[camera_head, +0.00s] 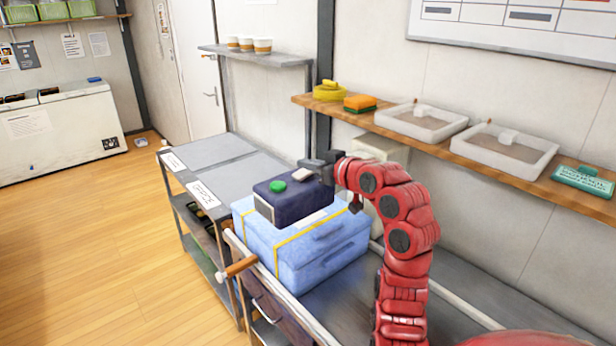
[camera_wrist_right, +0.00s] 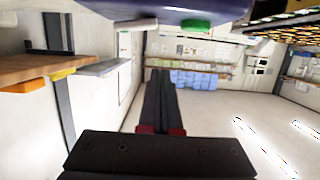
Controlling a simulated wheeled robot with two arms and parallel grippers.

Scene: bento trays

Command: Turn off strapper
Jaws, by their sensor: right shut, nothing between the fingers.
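A dark navy box (camera_head: 290,207) sits on top of a light blue case (camera_head: 310,262) with yellow straps. It looks like the strapper, but no label confirms this. A round green button-like piece (camera_head: 277,187) and a small pale piece (camera_head: 303,173) are on its top. My right gripper (camera_head: 322,166) is shut and empty, just behind and right of the pale piece; I cannot tell whether they touch. In the right wrist view, the shut fingers (camera_wrist_right: 160,100) show below the navy underside-like edge, with the green piece (camera_wrist_right: 196,24) and a pale cylinder (camera_wrist_right: 136,25). My left gripper is not in view.
A wooden shelf (camera_head: 450,150) behind my arm holds two pale trays, a sponge and a yellow item. A grey side cart (camera_head: 215,152) stands left of the case. Floor at left is clear.

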